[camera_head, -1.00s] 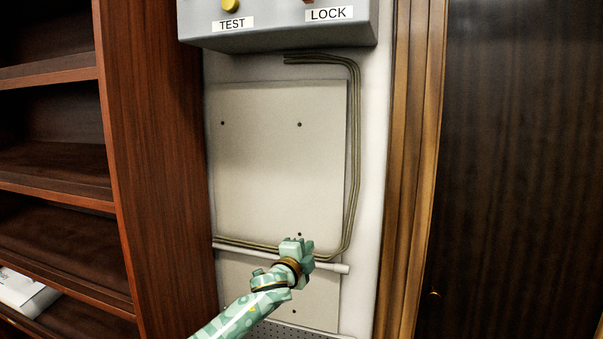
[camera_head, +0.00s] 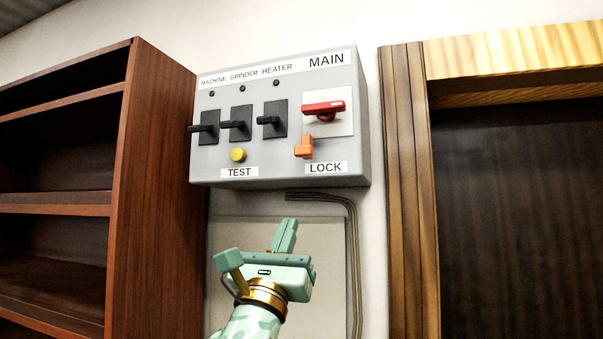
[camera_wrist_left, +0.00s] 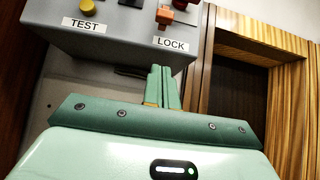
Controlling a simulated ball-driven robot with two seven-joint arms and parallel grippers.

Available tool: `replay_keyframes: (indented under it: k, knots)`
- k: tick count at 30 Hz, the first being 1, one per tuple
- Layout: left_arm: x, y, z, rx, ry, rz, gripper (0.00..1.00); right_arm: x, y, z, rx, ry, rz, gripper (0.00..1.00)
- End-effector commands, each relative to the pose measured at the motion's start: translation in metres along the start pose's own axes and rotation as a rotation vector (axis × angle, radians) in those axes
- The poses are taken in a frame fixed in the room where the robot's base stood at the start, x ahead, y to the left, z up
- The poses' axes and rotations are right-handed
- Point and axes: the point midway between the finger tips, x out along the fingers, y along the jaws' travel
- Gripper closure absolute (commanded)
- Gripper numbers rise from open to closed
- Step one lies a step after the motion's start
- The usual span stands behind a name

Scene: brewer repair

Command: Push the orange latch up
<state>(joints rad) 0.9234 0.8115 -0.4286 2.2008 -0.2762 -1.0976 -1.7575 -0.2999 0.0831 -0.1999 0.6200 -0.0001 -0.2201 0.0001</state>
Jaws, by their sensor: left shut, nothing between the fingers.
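The orange latch (camera_head: 304,147) sits on the front of the grey switch box (camera_head: 277,178), just above the LOCK label and below the red MAIN handle (camera_head: 323,110). It also shows in the left wrist view (camera_wrist_left: 166,15), near the top edge. My left gripper (camera_head: 287,222) is shut and empty. Its fingers point up, below the box and a little left of the latch, apart from it in the picture. In the left wrist view the fingertips (camera_wrist_left: 161,68) show below the LOCK label. My right gripper is not in view.
Three black switches, one of them the HEATER switch (camera_head: 271,120), and a yellow TEST button (camera_head: 238,155) are left of the latch. A wooden shelf (camera_head: 150,180) stands left. A wooden door frame (camera_head: 407,190) is right. Cables (camera_head: 352,230) run below the box.

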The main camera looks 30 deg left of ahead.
Motion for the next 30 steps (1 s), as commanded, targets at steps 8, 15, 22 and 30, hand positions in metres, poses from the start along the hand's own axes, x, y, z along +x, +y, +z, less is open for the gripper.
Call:
replay_keyframes:
  k: [8, 15, 22, 30]
  knots:
    - [0.002, 0.0, 0.0, -0.004, 0.001, -0.001, 1.0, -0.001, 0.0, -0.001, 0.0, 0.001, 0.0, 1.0]
    - [0.034, 0.0, 0.002, -0.005, 0.001, 0.001, 1.0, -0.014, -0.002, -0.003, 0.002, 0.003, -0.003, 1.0]
    - [0.085, 0.0, 0.003, -0.005, 0.001, 0.001, 1.0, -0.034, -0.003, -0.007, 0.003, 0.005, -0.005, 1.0]
    - [0.122, 0.0, 0.021, -0.006, -0.001, -0.002, 1.0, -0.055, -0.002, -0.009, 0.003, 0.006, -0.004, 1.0]
